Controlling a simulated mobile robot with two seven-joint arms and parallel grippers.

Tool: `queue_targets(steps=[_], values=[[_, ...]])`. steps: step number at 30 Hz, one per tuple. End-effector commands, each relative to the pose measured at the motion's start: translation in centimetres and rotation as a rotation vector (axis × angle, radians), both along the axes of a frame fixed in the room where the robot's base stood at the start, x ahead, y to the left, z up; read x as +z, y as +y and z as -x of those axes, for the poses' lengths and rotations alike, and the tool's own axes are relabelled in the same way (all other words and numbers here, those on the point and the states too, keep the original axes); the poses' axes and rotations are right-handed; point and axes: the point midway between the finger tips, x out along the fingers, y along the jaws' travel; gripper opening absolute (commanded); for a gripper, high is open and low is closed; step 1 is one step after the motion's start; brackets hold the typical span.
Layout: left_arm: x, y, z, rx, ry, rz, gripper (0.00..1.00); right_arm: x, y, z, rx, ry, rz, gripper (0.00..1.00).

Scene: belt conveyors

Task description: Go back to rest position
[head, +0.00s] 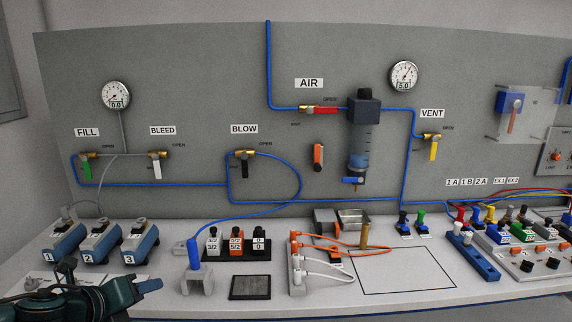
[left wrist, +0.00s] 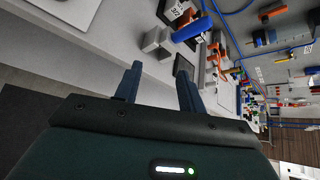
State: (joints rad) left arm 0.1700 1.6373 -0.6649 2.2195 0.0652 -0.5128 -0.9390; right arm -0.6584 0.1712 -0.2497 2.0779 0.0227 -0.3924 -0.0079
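My left gripper (head: 148,285) is at the lower left of the head view, in front of the bench near the blue units marked 1, 2 and 3. In the left wrist view its two dark blue fingers (left wrist: 159,72) stand apart with nothing between them. The gripper is open and empty, and its fingers point toward the bench edge. My right gripper is in neither view.
The grey-white bench (head: 210,300) carries the blue units (head: 103,243), a grey holder with a blue-handled tool (head: 194,258), a dark square pad (head: 250,287) and several orange and white leads. A grey panel (head: 200,70) with gauges and valves stands behind. An outlined area (head: 405,270) is clear.

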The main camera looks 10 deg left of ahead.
Motion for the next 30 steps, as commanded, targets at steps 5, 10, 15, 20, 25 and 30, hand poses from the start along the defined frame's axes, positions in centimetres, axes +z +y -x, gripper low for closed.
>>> queue_targets(steps=[5,10,15,20,25,30], values=[[-6.7,-7.5,1.5,0.088,0.117,0.458,0.4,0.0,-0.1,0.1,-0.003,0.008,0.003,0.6],[-11.3,-13.3,3.9,0.263,0.238,0.894,0.4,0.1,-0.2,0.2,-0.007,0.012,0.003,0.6],[-15.0,-17.8,7.1,0.519,0.352,1.31,0.4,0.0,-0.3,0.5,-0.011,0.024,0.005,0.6],[-18.0,-20.5,10.4,0.816,0.429,1.659,0.4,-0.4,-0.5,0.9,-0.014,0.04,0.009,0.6],[-20.2,-21.9,13.3,1.086,0.455,1.907,0.4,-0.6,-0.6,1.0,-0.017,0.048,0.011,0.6],[-21.1,-22.3,14.6,1.21,0.453,2.006,0.4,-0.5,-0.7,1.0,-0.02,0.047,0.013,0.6]])
